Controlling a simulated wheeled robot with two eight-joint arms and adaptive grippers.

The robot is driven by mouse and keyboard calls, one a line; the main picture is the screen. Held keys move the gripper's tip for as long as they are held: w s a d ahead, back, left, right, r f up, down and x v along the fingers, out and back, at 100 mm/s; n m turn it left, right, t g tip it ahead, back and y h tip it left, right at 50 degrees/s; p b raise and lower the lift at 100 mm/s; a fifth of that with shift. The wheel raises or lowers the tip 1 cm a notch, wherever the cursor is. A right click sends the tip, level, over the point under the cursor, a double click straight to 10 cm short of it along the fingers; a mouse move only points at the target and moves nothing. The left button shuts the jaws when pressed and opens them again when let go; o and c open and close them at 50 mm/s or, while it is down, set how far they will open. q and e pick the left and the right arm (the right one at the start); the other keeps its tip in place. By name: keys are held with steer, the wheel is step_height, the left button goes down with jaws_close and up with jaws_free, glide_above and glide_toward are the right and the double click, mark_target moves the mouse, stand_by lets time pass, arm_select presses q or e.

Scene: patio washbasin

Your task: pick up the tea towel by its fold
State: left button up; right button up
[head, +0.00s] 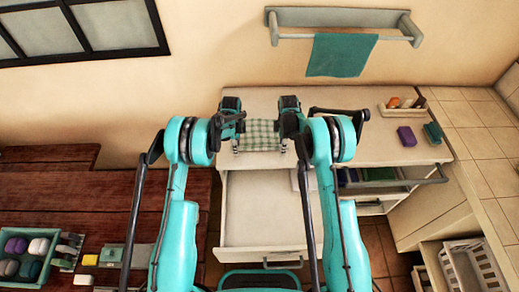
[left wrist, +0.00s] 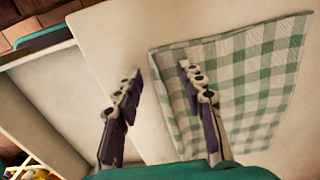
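The tea towel (head: 262,135), green and white checked, lies on the pale counter top between my two grippers in the head view. In the left wrist view the towel (left wrist: 245,85) fills the right side, and its left edge shows a doubled layer. My left gripper (head: 236,143) is at the towel's left edge. In the left wrist view its two fingers (left wrist: 160,72) are apart with nothing held between them; one is over bare counter, the other over the towel's edge. My right gripper (head: 283,143) is at the towel's right edge; its fingers are too small to read.
An open drawer (head: 262,205) juts out below the counter (head: 345,125). A tray with bottles (head: 402,107), a purple block (head: 407,136) and a teal block (head: 433,132) stand at the counter's right. A teal cloth (head: 340,55) hangs on the wall rail above.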

arm_select(q)
steer(key=shift+f, duration=0.25)
arm_select(e)
steer(key=shift+f, duration=0.3)
steer(key=shift+f, duration=0.1)
steer(key=shift+f, duration=0.1)
arm_select(q)
jaws_close()
arm_select(e)
steer(key=shift+f, duration=0.15)
jaws_close()
arm_select(q)
steer(key=shift+s, duration=0.1)
stand_by(0.4)
